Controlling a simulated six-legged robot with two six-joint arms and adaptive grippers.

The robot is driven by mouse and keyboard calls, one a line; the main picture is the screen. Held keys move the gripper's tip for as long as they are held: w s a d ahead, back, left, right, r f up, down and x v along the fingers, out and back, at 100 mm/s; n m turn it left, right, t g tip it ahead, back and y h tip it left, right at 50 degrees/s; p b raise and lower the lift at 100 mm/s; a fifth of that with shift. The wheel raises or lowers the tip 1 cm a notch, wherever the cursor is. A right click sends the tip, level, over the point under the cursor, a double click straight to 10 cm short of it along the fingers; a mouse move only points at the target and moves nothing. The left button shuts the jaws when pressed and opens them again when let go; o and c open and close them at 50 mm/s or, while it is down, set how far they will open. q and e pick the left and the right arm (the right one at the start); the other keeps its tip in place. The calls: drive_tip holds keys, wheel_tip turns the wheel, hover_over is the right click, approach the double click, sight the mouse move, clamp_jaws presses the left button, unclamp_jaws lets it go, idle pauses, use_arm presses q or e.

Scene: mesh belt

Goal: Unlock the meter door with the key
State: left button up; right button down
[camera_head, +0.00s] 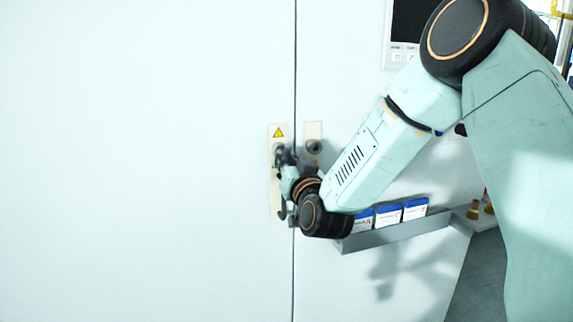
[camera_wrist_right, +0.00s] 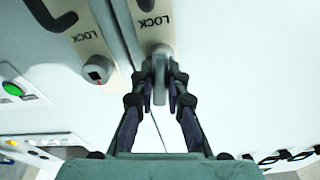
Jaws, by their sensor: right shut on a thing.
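The meter door (camera_head: 150,160) is a large pale panel left of a dark vertical seam. A beige lock plate with a yellow warning triangle (camera_head: 278,132) is on it beside the seam; this plate, marked LOCK, also shows in the wrist view (camera_wrist_right: 150,22). My right gripper (camera_head: 283,155) is in front of this plate. In the wrist view my right gripper (camera_wrist_right: 160,88) is shut on the grey key (camera_wrist_right: 159,82), whose far end meets the plate's lock area. I cannot tell how deep the key sits. My left gripper is not in view.
A second plate (camera_head: 313,130) with a round lock, also in the wrist view (camera_wrist_right: 97,69), is right of the seam. A grey shelf (camera_head: 400,235) with blue-and-white boxes (camera_head: 388,213) juts out below my right arm. A dark screen (camera_head: 412,20) is above. The left panel is clear.

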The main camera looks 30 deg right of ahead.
drive_tip(key=shift+r+m, duration=0.1)
drive_tip(key=shift+m, duration=0.7)
drive_tip(key=m+b, duration=0.1)
drive_tip(key=m, duration=0.1)
drive_tip(key=shift+m+h+b, duration=0.3)
drive_tip(key=shift+m+b, duration=0.1)
drive_tip(key=shift+m+g, duration=0.3)
drive_tip(key=shift+m, duration=0.3)
